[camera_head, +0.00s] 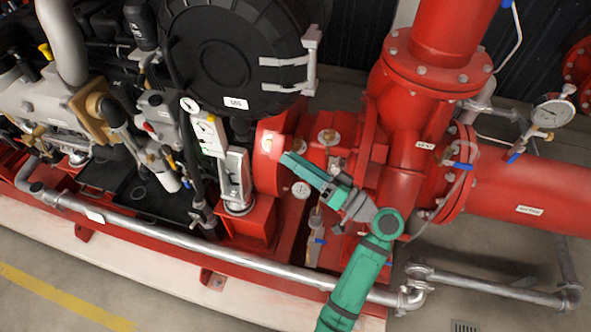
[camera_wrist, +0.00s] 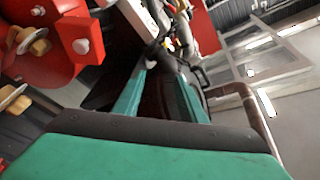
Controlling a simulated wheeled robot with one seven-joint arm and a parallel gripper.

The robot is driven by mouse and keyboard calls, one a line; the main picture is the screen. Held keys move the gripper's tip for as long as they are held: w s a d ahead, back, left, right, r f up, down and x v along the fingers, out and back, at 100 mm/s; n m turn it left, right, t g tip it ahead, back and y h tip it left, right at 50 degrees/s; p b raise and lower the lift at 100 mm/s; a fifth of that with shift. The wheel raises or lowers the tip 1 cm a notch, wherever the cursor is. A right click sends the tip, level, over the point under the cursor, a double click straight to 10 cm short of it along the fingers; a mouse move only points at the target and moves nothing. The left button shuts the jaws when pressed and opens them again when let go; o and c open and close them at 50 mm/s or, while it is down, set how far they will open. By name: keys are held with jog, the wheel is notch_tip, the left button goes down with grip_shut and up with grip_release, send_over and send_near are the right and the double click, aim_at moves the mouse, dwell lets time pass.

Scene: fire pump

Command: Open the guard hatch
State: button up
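A large round black cover (camera_head: 235,45), which looks like the guard hatch, sits at the top middle of the head view. It appears closed, with a white label on its lower part and a pale bracket or handle (camera_head: 311,60) on its right edge. My green gripper (camera_head: 288,158) is below the cover, in front of the red housing, and points up and left. In the wrist view my two fingers (camera_wrist: 162,85) are spread with nothing held between them. A dark rounded surface lies beyond them; I cannot tell for sure whether it is the cover.
Red pump pipework (camera_head: 405,150) stands right of my gripper. A pressure gauge (camera_head: 552,113) is at the far right. The engine (camera_head: 60,100) fills the left. A silver pipe (camera_head: 220,253) runs along the front of the base. Floor is clear at the lower left.

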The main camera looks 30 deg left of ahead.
jog(key=shift+s+d+r, duration=0.25)
jog(key=shift+s+r, duration=0.05)
jog(key=shift+s, duration=0.3)
jog(key=shift+s+d+r, duration=0.25)
jog(key=shift+s+r, duration=0.05)
jog(key=shift+s, duration=0.35)
jog(key=shift+s+d+r, duration=0.25)
jog(key=shift+s+r, duration=0.05)
jog(key=shift+s, duration=0.3)
notch_tip(320, 180, down, 14)
jog(key=d+m+t+h, duration=0.2)
jog(key=m+t+h, duration=0.3)
jog(key=m+t, duration=0.3)
jog(key=s+d+f+m+t+h, duration=0.2)
jog(key=s+d+f+m+h, duration=0.2)
jog(key=s+d+f+h, duration=0.45)
jog(key=s+d+f+t+h, duration=0.1)
jog(key=s+d+f+h, duration=0.35)
jog(key=s+d, duration=0.25)
jog(key=s+d+r+n+t+h, duration=0.1)
jog(key=s+r+n, duration=0.3)
jog(key=s+r, duration=0.5)
jog(key=shift+s+d+r+t+h, duration=0.25)
jog(key=shift+s+d+t+h, duration=0.2)
jog(key=shift+s+d, duration=0.45)
